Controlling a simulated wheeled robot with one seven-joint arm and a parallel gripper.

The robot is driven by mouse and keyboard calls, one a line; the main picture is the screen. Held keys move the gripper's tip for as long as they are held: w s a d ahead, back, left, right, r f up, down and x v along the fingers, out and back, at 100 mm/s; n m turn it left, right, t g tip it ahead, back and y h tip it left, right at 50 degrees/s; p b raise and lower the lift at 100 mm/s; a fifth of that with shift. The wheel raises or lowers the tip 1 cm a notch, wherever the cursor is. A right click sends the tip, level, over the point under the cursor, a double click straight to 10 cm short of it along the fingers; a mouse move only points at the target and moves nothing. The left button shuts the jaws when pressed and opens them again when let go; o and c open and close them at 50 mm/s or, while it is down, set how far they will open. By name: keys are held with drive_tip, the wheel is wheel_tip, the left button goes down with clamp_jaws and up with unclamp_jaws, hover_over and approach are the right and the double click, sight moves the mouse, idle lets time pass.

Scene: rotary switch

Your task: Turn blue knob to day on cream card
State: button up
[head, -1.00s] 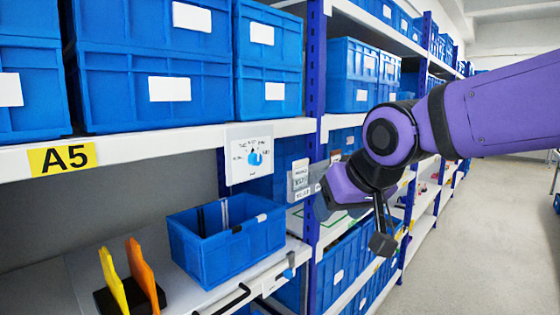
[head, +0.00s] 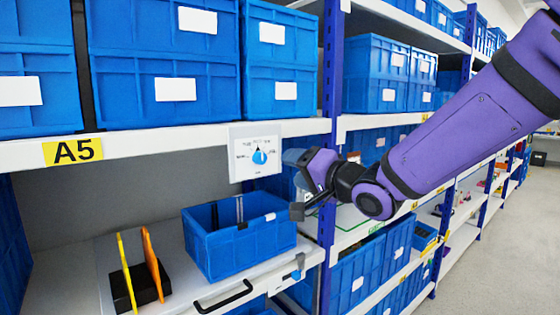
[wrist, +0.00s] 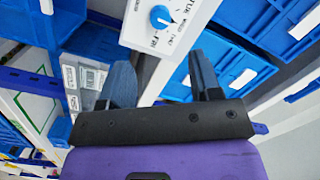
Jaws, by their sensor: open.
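A pale cream or white card (head: 242,168) hangs on the front edge of the upper shelf, with a blue knob (head: 260,157) and small printed labels around it. In the wrist view the knob (wrist: 160,17) and the card (wrist: 133,33) are at the top, with the knob in full view. The labels there are tilted and hard to read; one looks like "FRI". My gripper (head: 292,157) is just right of the card in the head view. In the wrist view my gripper (wrist: 162,78) is open, its two blue-grey fingers apart and empty, with the knob beyond them.
A blue bin (head: 240,245) stands on the lower shelf below the card, beside a black holder (head: 140,287) with yellow and orange boards. Blue crates (head: 165,75) fill the upper shelf. A blue upright post (head: 331,100) stands right of the card. The aisle floor is clear.

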sight(263, 159)
drive_tip(key=x, duration=1)
drive_tip(key=shift+w+a, duration=0.15)
drive_tip(key=shift+w, duration=0.05)
drive_tip(key=c, duration=0.9)
